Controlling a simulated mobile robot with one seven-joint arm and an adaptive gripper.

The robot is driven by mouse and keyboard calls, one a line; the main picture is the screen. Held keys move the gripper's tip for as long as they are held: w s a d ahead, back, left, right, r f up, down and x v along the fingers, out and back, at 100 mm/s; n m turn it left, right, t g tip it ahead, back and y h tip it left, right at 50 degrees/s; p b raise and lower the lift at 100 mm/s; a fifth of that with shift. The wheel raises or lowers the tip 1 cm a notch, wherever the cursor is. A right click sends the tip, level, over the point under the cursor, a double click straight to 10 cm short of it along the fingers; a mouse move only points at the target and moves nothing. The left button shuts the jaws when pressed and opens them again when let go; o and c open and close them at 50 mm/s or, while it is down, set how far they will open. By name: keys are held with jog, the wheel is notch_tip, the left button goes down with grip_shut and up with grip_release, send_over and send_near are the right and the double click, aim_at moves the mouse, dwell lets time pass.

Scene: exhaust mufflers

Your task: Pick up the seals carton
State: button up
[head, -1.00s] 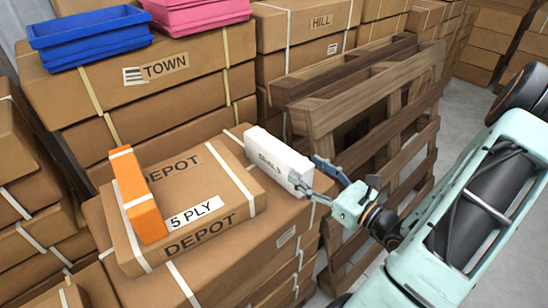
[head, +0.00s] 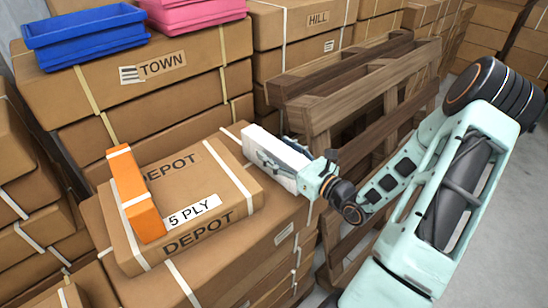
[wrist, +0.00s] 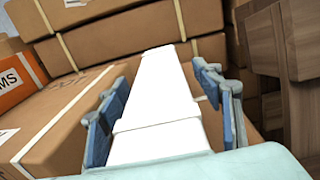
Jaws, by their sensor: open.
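The white seals carton (head: 258,138) stands on the large brown boxes, at the right edge of the depot carton. Its printed side is now mostly covered by my gripper (head: 283,160) in the head view. In the wrist view the white carton (wrist: 158,95) runs lengthwise away from me, between the two blue fingers of my gripper (wrist: 160,112). The fingers are open, one on each side of the carton. A gap shows on the right side; on the left the finger is close to the carton, and I cannot tell whether it touches.
A flat depot carton (head: 205,175) marked 5 PLY lies left of the white carton, with an orange box (head: 135,195) on it. Wooden pallets (head: 350,85) lean close behind and right of my gripper. Blue trays (head: 85,35) and pink trays (head: 195,12) sit on boxes behind.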

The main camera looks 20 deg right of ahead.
jog(key=c, duration=1.5)
jog(key=shift+r, duration=0.15)
jog(key=shift+r, duration=0.5)
notch_tip(320, 180, up, 2)
jog(key=shift+r+p, duration=0.1)
jog(key=shift+p, duration=0.25)
jog(key=s+r, duration=0.1)
jog(key=r, duration=0.1)
jog(key=s+r, duration=0.1)
jog(key=s, duration=0.1)
jog(key=s+r+p, duration=0.1)
jog(key=r, duration=0.1)
jog(key=shift+s+d+r, duration=0.35)
jog(key=shift+s, duration=0.05)
jog(key=s+r+p, duration=0.1)
jog(key=s+p, duration=0.1)
jog(key=s, duration=0.1)
jog(key=s+r+p, duration=0.1)
jog(key=s+p, duration=0.2)
jog(key=s+d+r+p, duration=0.1)
jog(key=s+r+p, duration=0.1)
jog(key=s+p, duration=0.1)
